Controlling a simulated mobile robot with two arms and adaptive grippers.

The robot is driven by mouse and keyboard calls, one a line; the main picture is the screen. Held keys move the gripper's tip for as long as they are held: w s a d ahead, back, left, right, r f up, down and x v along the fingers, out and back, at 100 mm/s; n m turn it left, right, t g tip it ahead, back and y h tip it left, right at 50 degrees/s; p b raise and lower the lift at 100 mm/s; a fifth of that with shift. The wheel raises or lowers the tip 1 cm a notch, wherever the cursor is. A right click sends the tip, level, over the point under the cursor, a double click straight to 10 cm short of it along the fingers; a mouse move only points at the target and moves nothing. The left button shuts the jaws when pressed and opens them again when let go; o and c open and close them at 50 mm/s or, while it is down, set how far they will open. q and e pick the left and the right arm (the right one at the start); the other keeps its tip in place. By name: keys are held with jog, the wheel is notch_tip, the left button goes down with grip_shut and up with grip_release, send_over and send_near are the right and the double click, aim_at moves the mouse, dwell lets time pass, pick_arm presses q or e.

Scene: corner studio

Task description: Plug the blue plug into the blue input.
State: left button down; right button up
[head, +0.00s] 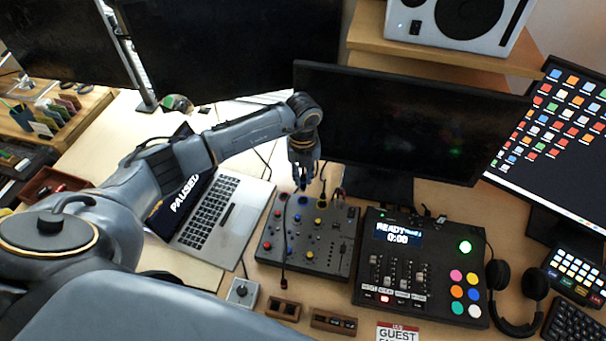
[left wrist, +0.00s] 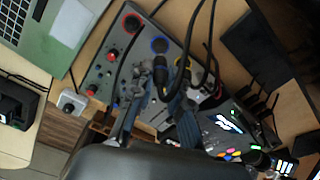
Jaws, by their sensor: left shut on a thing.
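The black mixer box (head: 305,258) stands on the desk in front of the monitor, with inputs along its back edge. My left gripper (head: 303,178) points down over its back left part. In the left wrist view, my left gripper (left wrist: 165,85) is shut on a dark plug (left wrist: 160,71), which I take as the blue plug; its colour is mostly hidden. The blue-ringed input (left wrist: 160,44) shows just beyond the plug's end. I cannot tell whether they touch. A red-ringed input (left wrist: 132,23) and a yellow-ringed input (left wrist: 183,61) flank it. My right gripper is not in view.
Black cables (left wrist: 206,50) loop close beside the gripper. An open laptop (head: 220,210) stands left of the mixer, and a control panel with faders (head: 365,290) stands right of it. The dark monitor (head: 410,125) rises close behind. Headphones (head: 535,283) lie at the right.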

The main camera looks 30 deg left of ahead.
aim_at(303, 187)
pick_arm(q)
jog(key=shift+f+b, duration=1.95)
jog(key=shift+f, duration=0.85)
jog(key=shift+f+b, duration=0.55)
jog(key=shift+f, duration=0.05)
jog(key=c, duration=1.2)
grip_release()
jog(key=shift+r, duration=0.25)
notch_tip(303, 187, up, 12)
jog(key=shift+f, duration=0.2)
jog(key=shift+f, duration=0.1)
